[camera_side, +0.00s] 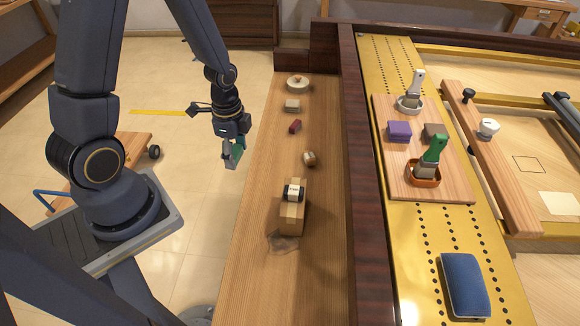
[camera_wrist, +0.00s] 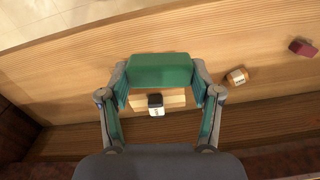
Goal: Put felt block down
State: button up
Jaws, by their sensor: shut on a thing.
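A green block (camera_wrist: 160,70), seemingly the felt block, is held between the fingertips of my gripper (camera_wrist: 160,82) in the wrist view. In the side view my gripper (camera_side: 232,150) is raised in the air, near the left edge of the wooden shelf (camera_side: 262,225), with the green block (camera_side: 234,156) at its tip. The block looks clear of the shelf. Its underside is hidden from the wrist camera.
On the shelf stand a labelled jar (camera_side: 293,192) on a wooden block (camera_side: 291,217), a small brown jar (camera_side: 310,158), a dark red piece (camera_side: 295,126), a beige block (camera_side: 292,105) and a round tin (camera_side: 298,82). A wooden board (camera_side: 455,188) holds a purple block (camera_side: 399,131) and brushes. The shelf's near end looks mostly clear.

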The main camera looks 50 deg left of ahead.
jog(key=d+m, duration=0.9)
jog(key=d, duration=0.6)
jog(key=m, duration=0.7)
send_near(285, 279)
notch_tip(285, 279, down, 3)
jog(key=shift+r, duration=0.2)
jog(key=shift+f, duration=2.1)
jog(key=o, duration=0.8)
jog(key=shift+f, duration=0.1)
jog(key=shift+o, duration=0.2)
